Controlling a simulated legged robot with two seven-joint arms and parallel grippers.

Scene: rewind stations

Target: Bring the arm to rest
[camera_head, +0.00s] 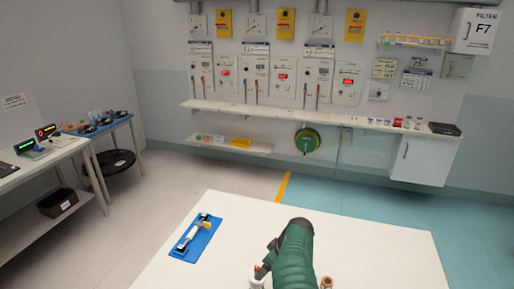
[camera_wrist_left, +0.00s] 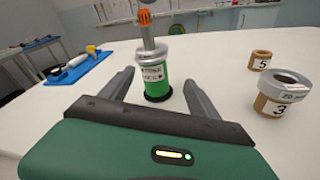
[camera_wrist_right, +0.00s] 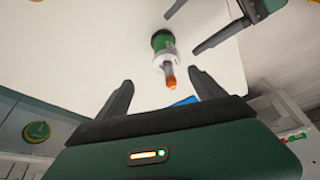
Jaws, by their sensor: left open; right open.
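My left gripper (camera_wrist_left: 160,75) is open. A green canister (camera_wrist_left: 157,88) with a metal collar and an orange-tipped stem stands upright on the white table, in front of and between its fingers in the left wrist view. I cannot tell whether the fingers touch it. My right gripper (camera_wrist_right: 160,78) is open and empty in the right wrist view. The canister (camera_wrist_right: 161,42) shows beyond its fingers, apart from them. My left gripper (camera_wrist_right: 210,28) also shows there at the upper right. In the head view a green arm link of mine (camera_head: 294,255) covers part of the table front.
A brown ring marked 5 (camera_wrist_left: 261,60) and a brown, grey-topped cup marked 3 (camera_wrist_left: 283,95) stand right of the canister. A blue tray (camera_head: 182,251) with a tool lies at the table's left. The table's right side (camera_head: 390,250) is clear. A wall shelf (camera_head: 330,117) runs behind.

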